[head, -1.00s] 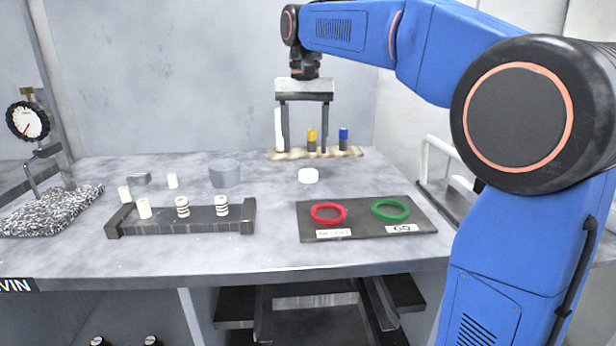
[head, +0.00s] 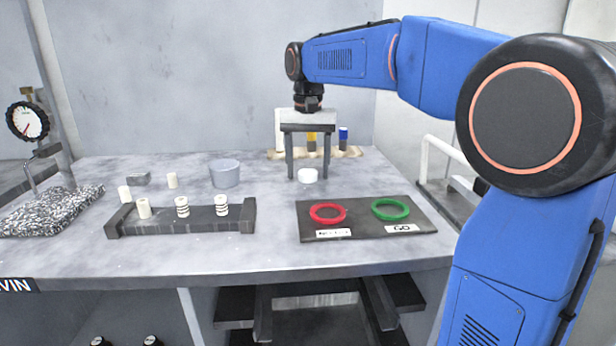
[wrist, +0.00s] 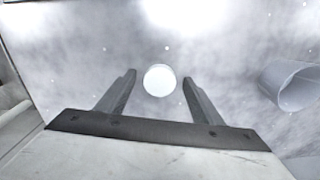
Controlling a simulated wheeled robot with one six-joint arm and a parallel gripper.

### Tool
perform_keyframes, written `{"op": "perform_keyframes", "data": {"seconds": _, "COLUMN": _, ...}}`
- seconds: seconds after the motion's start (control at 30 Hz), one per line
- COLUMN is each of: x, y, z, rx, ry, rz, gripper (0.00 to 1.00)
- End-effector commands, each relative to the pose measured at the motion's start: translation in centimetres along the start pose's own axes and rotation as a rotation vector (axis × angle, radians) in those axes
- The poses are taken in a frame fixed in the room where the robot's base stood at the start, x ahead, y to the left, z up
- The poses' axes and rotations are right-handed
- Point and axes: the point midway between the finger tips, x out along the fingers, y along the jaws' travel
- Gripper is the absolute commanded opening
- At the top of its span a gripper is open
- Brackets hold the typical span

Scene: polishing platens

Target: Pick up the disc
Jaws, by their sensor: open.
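The disc (head: 308,175) is small, round and white, and lies on the grey worktop behind the dark ring board. It also shows in the wrist view (wrist: 159,80), a little beyond the fingertips and between their lines. My gripper (head: 308,176) is open and empty, its two fingers pointing down with one on each side of the disc in the head view. In the wrist view my gripper (wrist: 157,76) has its fingers spread wider than the disc, with clear gaps on both sides. I cannot tell whether the fingertips touch the worktop.
A grey cup (head: 225,174) stands left of the disc. The dark board (head: 368,233) with a red ring (head: 328,213) and a green ring (head: 390,209) lies in front. A rack (head: 165,227) with white cylinders is at the left. A holder (head: 350,153) with bottles stands behind.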

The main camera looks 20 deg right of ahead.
Motion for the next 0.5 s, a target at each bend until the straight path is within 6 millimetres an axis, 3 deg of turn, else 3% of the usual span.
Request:
{"op": "perform_keyframes", "data": {"seconds": 0.03, "x": -0.01, "y": 0.00, "z": 0.00, "rx": 0.000, "ry": 0.000, "rz": 0.000, "gripper": 0.56}}
{"op": "perform_keyframes", "data": {"seconds": 0.2, "x": -0.02, "y": 0.00, "z": 0.00, "rx": 0.000, "ry": 0.000, "rz": 0.000, "gripper": 0.15}}
{"op": "perform_keyframes", "data": {"seconds": 0.5, "x": -0.20, "y": 0.00, "z": -0.01, "rx": 0.000, "ry": 0.000, "rz": 0.000, "gripper": 0.14}}
